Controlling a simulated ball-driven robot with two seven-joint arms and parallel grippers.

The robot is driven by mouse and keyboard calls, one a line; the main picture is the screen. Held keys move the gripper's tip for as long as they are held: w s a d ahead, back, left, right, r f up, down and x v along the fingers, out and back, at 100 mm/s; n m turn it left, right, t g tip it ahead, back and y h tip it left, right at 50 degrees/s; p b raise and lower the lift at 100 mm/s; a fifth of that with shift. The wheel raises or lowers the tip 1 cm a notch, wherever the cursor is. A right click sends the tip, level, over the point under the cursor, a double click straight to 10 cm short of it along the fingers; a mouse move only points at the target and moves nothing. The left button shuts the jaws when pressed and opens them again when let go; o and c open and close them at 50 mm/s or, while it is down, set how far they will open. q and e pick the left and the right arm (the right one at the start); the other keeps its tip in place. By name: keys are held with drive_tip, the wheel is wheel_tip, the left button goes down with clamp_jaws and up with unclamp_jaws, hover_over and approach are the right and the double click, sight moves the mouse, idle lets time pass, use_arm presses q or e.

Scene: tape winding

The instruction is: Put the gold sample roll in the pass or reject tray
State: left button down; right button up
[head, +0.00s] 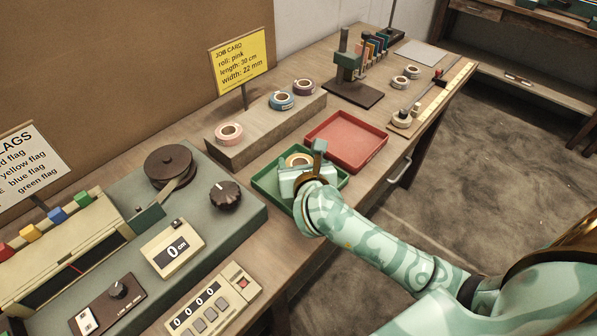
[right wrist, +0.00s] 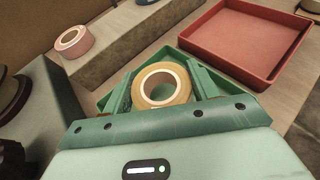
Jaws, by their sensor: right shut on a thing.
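The gold sample roll (head: 299,160) is at the green tray (head: 262,184), between the fingers of my right gripper (head: 303,165). In the right wrist view the gold roll (right wrist: 162,85) sits between the two fingers of the right gripper (right wrist: 160,90), with the green tray (right wrist: 215,82) around and below it. I cannot tell whether the roll touches the tray floor. The red tray (head: 347,141) is empty, just beyond the green one; it also shows in the right wrist view (right wrist: 245,40). My left gripper is not in view.
The winding machine (head: 200,215) stands at the left. A job card (head: 241,55) stands behind. More rolls lie at the bench's far end.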

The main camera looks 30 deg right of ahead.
wheel_tip(320, 180, down, 3)
drive_tip(key=shift+r+b, duration=0.2)
drive_tip(key=shift+b, duration=0.1)
drive_tip(key=shift+r, duration=0.1)
drive_tip(key=shift+f+b, duration=0.35)
drive_tip(key=shift+f, duration=0.25)
drive_tip(key=o, duration=0.8)
drive_tip(key=shift+s+a, duration=0.1)
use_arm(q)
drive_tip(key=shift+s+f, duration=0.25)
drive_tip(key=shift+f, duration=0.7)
use_arm(e)
drive_tip(key=shift+o, duration=0.8)
drive_tip(key=shift+f, duration=0.15)
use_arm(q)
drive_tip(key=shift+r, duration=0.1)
use_arm(e)
drive_tip(key=shift+s+a+r+p, duration=0.1)
drive_tip(key=shift+s+r+p, duration=0.2)
drive_tip(key=shift+r+p, duration=0.5)
drive_tip(key=p+v, duration=0.2)
drive_tip(key=v, duration=0.9)
drive_tip(key=shift+s+r, duration=0.1)
drive_tip(key=shift+r, duration=0.15)
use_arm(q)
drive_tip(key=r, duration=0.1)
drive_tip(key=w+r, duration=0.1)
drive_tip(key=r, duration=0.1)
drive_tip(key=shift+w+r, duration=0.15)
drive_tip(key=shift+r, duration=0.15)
